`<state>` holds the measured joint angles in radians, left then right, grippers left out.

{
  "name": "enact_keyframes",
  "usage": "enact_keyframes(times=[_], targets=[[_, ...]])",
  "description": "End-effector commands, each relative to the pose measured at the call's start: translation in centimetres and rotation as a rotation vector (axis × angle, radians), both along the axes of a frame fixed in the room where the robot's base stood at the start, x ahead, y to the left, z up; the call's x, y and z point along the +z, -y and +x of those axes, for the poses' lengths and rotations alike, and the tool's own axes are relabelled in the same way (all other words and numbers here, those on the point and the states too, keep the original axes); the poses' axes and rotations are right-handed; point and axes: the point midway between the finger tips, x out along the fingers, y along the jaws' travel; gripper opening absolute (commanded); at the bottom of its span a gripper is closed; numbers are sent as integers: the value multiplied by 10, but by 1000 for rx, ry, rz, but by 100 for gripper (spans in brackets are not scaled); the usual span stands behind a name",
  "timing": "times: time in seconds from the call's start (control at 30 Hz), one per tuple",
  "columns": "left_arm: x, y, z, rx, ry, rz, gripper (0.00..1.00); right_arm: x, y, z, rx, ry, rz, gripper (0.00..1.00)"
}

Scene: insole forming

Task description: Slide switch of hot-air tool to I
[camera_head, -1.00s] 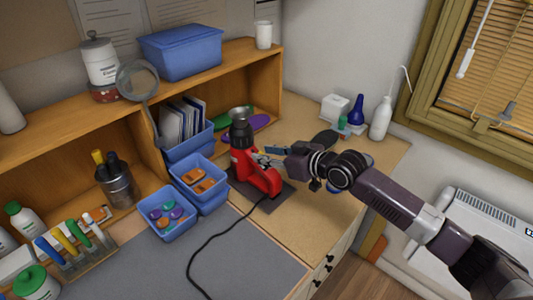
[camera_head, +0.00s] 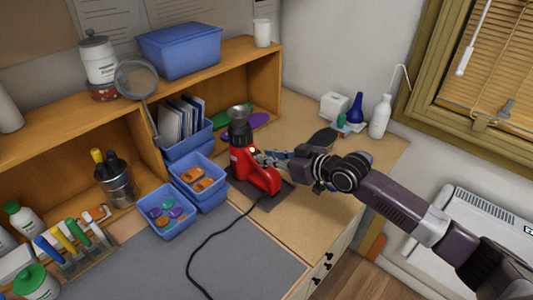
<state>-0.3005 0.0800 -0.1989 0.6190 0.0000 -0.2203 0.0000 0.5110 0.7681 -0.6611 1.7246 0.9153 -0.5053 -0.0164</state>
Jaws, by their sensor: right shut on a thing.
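The red hot-air tool (camera_head: 251,172) stands upright on a dark mat on the bench, its dark nozzle pointing up and its red handle reaching toward the front right. A small bright orange spot shows on the upper right of its red body. My right gripper (camera_head: 268,158) comes in from the right, with its fingertips against the upper right side of the tool. It is shut at the tool's switch, which the fingers hide, so the switch position cannot be read. My left gripper is not in view.
A black cord (camera_head: 205,241) runs from the tool over the grey mat (camera_head: 240,262). Blue bins (camera_head: 170,226) stand left of the tool, in front of the wooden shelf (camera_head: 217,68). Bottles (camera_head: 380,117) stand at the back right.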

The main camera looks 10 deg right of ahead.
Motion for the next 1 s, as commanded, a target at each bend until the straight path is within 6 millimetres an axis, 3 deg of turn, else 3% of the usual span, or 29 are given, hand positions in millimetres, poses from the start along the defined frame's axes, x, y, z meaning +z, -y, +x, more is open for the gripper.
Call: enact_keyframes(times=[0.13,0.17,0.3,0.67,1.0], targets=[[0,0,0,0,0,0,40,2,0,1,0,2,2,0],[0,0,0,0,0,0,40,2,0,1,0,2,2,15],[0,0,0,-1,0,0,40,2,0,1,0,2,2,28],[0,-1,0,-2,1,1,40,3,3,-3,-1,2,0,28],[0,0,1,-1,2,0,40,24,34,-49,0,2,-4,28]])
